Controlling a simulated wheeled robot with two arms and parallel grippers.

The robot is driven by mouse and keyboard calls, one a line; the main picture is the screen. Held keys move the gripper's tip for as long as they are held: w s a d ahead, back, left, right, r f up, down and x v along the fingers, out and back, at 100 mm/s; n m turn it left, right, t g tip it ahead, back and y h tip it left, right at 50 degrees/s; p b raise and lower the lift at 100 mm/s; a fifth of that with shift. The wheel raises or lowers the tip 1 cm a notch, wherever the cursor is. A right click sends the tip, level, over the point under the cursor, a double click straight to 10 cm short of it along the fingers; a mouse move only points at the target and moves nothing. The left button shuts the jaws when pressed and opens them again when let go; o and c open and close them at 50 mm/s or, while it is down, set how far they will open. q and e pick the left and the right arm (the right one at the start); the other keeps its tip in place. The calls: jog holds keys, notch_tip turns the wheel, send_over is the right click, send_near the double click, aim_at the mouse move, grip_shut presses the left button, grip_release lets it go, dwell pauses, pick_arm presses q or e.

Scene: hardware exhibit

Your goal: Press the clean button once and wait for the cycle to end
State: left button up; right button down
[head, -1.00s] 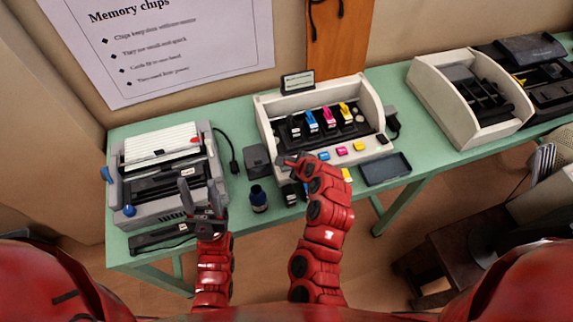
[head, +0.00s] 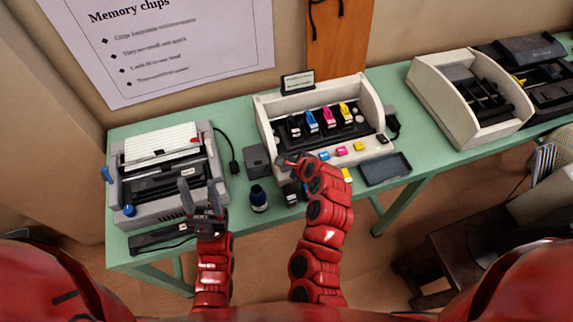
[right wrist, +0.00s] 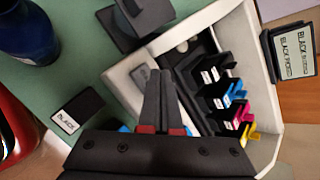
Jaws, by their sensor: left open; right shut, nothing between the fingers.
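The open inkjet printer (head: 270,118) has a white body, with black, cyan, magenta and yellow cartridges (head: 328,119) inside. My right gripper (head: 285,160) is shut and empty, with its tips at the left end of the printer's front panel. In the right wrist view the shut fingers (right wrist: 160,78) lie over the panel beside a grey rounded piece (right wrist: 141,76). I cannot read a label on it, nor tell whether the fingers touch it. The clean button cannot be made out for sure. My left gripper (head: 202,192) is open and empty in front of the grey printer.
The grey printer (head: 150,208) stands at the left of the green table (head: 230,107). A dark ink bottle (head: 258,198) and a black box (head: 256,159) stand between the printers. A dark tray (head: 385,169) lies front right. A small sign (head: 298,81) stands behind the white printer.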

aim_at(289, 168)
jog(key=shift+f, duration=0.1)
jog(key=shift+f, duration=0.3)
jog(key=shift+f+b, duration=0.5)
jog(key=shift+f, duration=0.05)
dwell(0.8)
jog(key=shift+r, duration=0.15)
jog(key=shift+r+p, duration=0.75)
jog(key=shift+r, duration=0.05)
notch_tip(289, 168, up, 5)
jog(key=p, duration=0.4)
jog(key=shift+r, duration=0.1)
jog(key=shift+d, duration=0.1)
dwell(0.7)
